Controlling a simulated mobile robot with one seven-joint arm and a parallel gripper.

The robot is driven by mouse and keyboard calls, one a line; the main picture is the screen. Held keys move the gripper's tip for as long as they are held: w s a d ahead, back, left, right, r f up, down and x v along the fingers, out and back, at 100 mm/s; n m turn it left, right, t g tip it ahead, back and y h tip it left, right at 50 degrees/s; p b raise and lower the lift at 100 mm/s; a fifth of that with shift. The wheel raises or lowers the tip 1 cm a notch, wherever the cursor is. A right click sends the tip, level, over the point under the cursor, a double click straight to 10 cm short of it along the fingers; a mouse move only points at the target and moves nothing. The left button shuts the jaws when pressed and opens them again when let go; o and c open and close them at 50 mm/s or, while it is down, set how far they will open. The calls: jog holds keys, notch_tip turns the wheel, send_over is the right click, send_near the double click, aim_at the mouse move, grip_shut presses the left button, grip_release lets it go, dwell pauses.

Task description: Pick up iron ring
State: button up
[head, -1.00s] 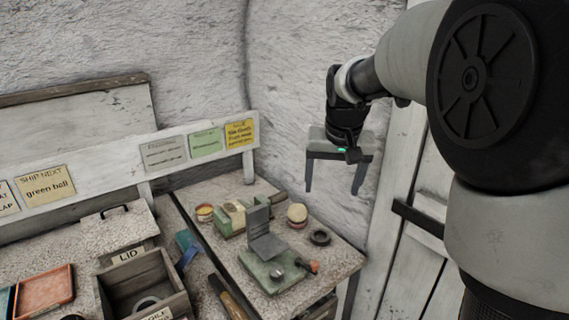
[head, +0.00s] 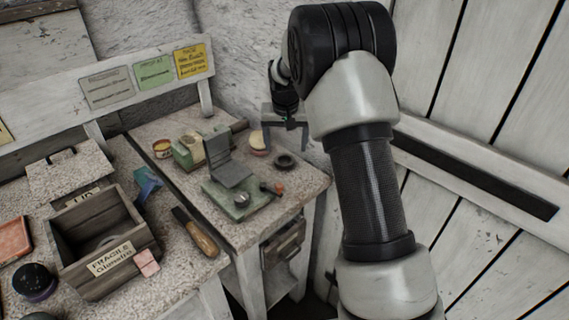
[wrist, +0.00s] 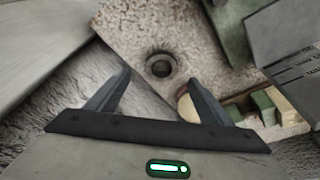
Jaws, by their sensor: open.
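The iron ring (head: 285,160), a small dark round ring with a hole, lies flat on the speckled top of the right-hand bench near its right edge. In the wrist view the ring (wrist: 160,66) shows whole, just beyond my fingertips and roughly in line with the gap between them. My gripper (head: 284,146) is open and empty, pointing down; it appears above the bench, near the ring. In the wrist view both fingers of my gripper (wrist: 157,78) are spread, with nothing between them. The exact height above the ring is hard to tell.
A pale ball (head: 258,141) sits close left of the ring. A green device with a raised grey plate (head: 231,160) stands left and in front. A wooden-handled tool (head: 197,232) and an open wooden box (head: 106,285) lie further left. The wall is close behind.

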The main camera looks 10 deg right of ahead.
aim_at(285, 156)
jog(key=x, duration=0.6)
jog(key=shift+w+a+f+b, duration=0.1)
jog(key=shift+a+f+b, duration=0.05)
jog(key=shift+f+b, duration=0.2)
jog(key=shift+r, duration=0.1)
jog(key=c, duration=1.3)
